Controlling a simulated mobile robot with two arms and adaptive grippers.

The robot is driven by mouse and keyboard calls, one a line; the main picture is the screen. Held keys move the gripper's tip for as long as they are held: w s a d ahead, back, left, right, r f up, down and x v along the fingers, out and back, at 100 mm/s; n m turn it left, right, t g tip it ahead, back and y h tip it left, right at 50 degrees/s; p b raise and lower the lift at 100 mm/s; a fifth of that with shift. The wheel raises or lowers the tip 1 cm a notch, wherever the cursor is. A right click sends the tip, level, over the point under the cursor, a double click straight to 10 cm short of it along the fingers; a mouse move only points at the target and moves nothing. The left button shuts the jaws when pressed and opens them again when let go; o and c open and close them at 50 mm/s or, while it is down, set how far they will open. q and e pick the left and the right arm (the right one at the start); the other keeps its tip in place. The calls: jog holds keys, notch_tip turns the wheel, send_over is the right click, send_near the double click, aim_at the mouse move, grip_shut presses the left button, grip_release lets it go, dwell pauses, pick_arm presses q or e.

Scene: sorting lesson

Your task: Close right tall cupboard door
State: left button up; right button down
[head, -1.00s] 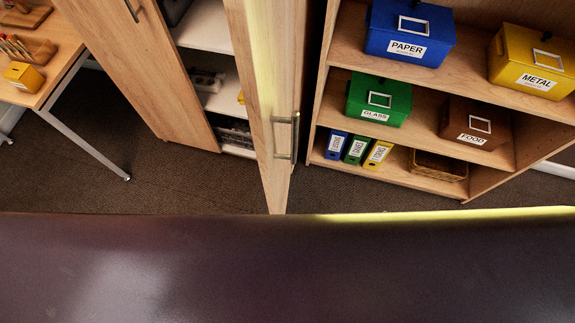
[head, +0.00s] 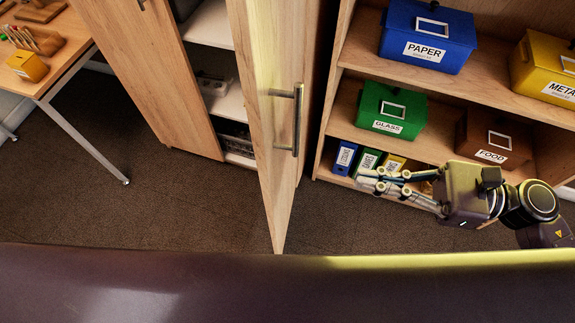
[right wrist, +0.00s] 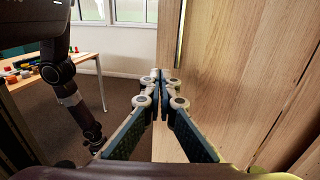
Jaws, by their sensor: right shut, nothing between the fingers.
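The right tall cupboard door (head: 256,105) stands open, swung out toward me, with its metal handle (head: 297,122) on the face turned right. My right gripper (head: 362,180) is shut and empty, to the right of the door and apart from it in the head view, fingers pointing left. In the right wrist view, the shut fingers (right wrist: 160,82) point toward the wooden door panel (right wrist: 225,75); the exact gap is hard to judge. My left arm shows at the left of that view, with its gripper (right wrist: 93,138) low and its fingers unclear.
The left cupboard door (head: 140,75) also stands open, with white shelves (head: 208,35) between the doors. An open bookcase (head: 350,75) with labelled boxes and binders stands close behind my right gripper. A wooden table (head: 65,60) is at far left. Carpet floor around the door is clear.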

aim_at(269, 161)
jog(key=a+p, duration=0.1)
jog(key=a, duration=0.3)
jog(key=w+a+p, duration=0.1)
jog(key=a+p, duration=0.1)
jog(key=a, duration=0.2)
jog(key=w+a+p, duration=0.1)
jog(key=a+p, duration=0.1)
jog(key=a, duration=0.2)
jog(key=shift+w+a+r, duration=0.2)
jog(key=shift+w+a, duration=0.05)
jog(key=shift+a, duration=0.15)
jog(key=shift+a+f+p, duration=0.2)
jog(key=shift+a+p, duration=0.1)
jog(key=shift+a, duration=0.05)
jog(key=shift+w+a, duration=0.1)
